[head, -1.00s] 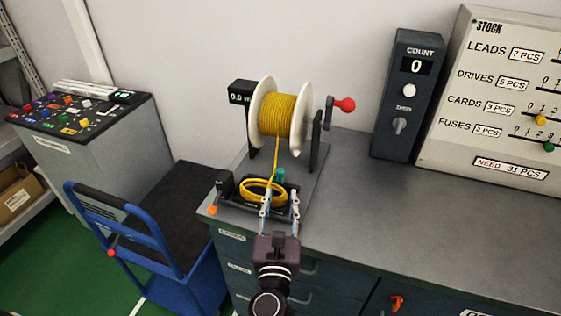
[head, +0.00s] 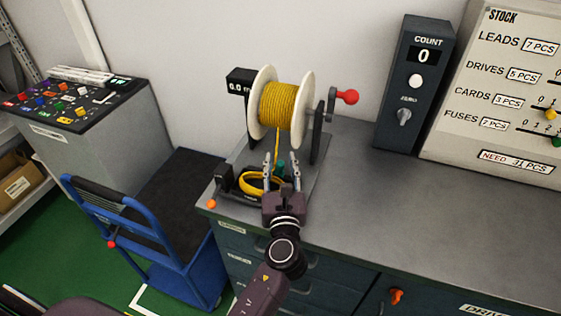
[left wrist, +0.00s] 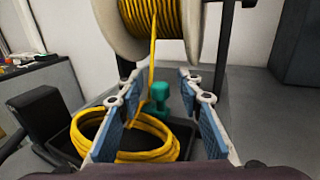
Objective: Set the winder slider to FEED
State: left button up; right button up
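The winder holds a white-flanged spool of yellow wire (head: 281,106) with a red-knobbed crank (head: 347,97) at its right. A teal knob (left wrist: 157,92) stands on the winder base below the spool, and I take it to be the slider; no FEED label is readable. My left gripper (head: 281,165) is open over the base, its fingers pointing at the spool. In the left wrist view the teal knob shows between and beyond the open fingers (left wrist: 157,95), with no visible contact. A yellow wire coil (left wrist: 140,155) lies in the black tray, partly hidden by the left finger. My right gripper is not in view.
A small black display (head: 240,85) stands behind the spool. An orange knob (head: 211,203) is at the base's front left corner. The count box (head: 415,85) and stock board (head: 500,100) stand right. The bench (head: 400,215) is clear between. A blue cart (head: 150,225) stands left.

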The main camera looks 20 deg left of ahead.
pick_arm(q)
jog(key=shift+c, duration=0.2)
grip_shut()
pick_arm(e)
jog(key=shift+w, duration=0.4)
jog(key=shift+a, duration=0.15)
pick_arm(q)
jog(key=shift+a, duration=0.15)
jog(key=a+p, duration=0.2)
jog(key=a, duration=0.1)
jog(key=shift+w+a+r, duration=0.1)
jog(key=shift+r, duration=0.05)
jog(key=shift+a, duration=0.15)
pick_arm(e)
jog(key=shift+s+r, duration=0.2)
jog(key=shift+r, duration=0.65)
